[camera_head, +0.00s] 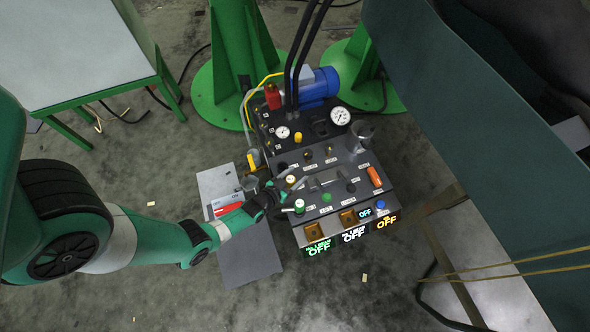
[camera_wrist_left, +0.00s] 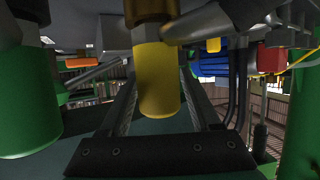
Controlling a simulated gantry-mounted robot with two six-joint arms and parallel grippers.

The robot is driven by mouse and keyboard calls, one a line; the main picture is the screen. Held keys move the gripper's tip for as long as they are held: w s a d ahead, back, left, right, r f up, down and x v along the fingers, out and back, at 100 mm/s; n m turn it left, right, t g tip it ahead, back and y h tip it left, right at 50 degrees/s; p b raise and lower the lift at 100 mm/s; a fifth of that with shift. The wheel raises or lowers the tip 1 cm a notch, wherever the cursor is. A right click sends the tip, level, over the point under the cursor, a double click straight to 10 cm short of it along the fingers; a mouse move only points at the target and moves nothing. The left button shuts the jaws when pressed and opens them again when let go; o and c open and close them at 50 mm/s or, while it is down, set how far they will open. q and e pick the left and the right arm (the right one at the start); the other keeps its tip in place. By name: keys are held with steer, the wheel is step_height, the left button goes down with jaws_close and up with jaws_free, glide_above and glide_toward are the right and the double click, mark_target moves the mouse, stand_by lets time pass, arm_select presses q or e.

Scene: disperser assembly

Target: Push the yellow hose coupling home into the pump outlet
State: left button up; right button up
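The yellow coupling (camera_wrist_left: 158,80) is a smooth cylinder in the middle of the left wrist view, in line with a brass-brown fitting (camera_wrist_left: 152,12); I cannot tell how far it is seated. A green cylinder (camera_head: 299,205) stands close to the gripper and looms at left in the wrist view (camera_wrist_left: 28,100). My right gripper is out of view.
The panel (camera_head: 335,207) carries several knobs, an orange handle (camera_head: 375,177) and lit OFF displays. A yellow-ended hose (camera_head: 252,160) hangs at left. A teal structure (camera_head: 480,130) stands at right.

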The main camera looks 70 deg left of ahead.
arm_select(q)
steer(key=shift+o, duration=1)
steer(key=shift+s+f, duration=0.1)
steer(key=p+v, duration=0.6)
steer(key=v, duration=0.5)
steer(key=shift+s, duration=0.2)
steer(key=shift+d, duration=0.1)
